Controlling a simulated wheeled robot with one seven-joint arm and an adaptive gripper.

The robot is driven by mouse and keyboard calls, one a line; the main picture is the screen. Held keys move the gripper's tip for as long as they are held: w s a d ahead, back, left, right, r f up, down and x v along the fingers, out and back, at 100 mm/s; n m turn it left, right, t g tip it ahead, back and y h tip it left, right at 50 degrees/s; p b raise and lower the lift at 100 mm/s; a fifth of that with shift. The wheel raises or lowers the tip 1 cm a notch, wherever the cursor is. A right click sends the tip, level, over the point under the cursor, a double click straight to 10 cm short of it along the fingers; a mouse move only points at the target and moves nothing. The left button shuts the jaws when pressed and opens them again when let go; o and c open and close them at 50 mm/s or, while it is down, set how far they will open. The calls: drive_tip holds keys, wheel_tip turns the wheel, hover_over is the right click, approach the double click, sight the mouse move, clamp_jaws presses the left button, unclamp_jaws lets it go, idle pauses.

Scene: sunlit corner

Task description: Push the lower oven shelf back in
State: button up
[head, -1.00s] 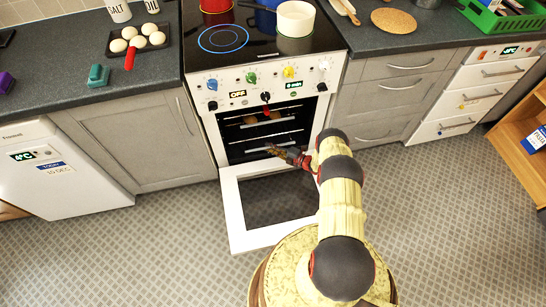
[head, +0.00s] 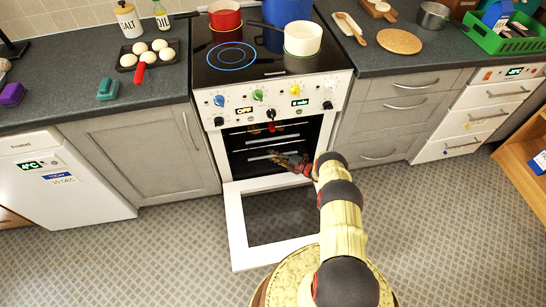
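The white oven (head: 208,125) stands with its door (head: 232,235) folded down flat in front. Inside the dark cavity, the lower oven shelf (head: 258,157) shows as a thin pale bar across the opening. Another shelf (head: 250,132) shows above it. My gripper (head: 275,157) is at the oven mouth, over the inner edge of the door, close to the right part of the lower shelf. It looks small and dark. I cannot tell whether it touches the shelf or whether its fingers are open. My gripper and wrist hide the shelf's right end.
A red pot (head: 225,16), a blue pot (head: 287,10) and a white pot (head: 303,40) stand on the hob. The patterned floor (head: 150,250) left of the door is clear.

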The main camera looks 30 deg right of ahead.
drive_tip(key=shift+o, duration=1.4)
drive_tip(key=shift+s+a, duration=0.1)
drive_tip(key=shift+s, duration=0.1)
drive_tip(key=v, duration=1.2)
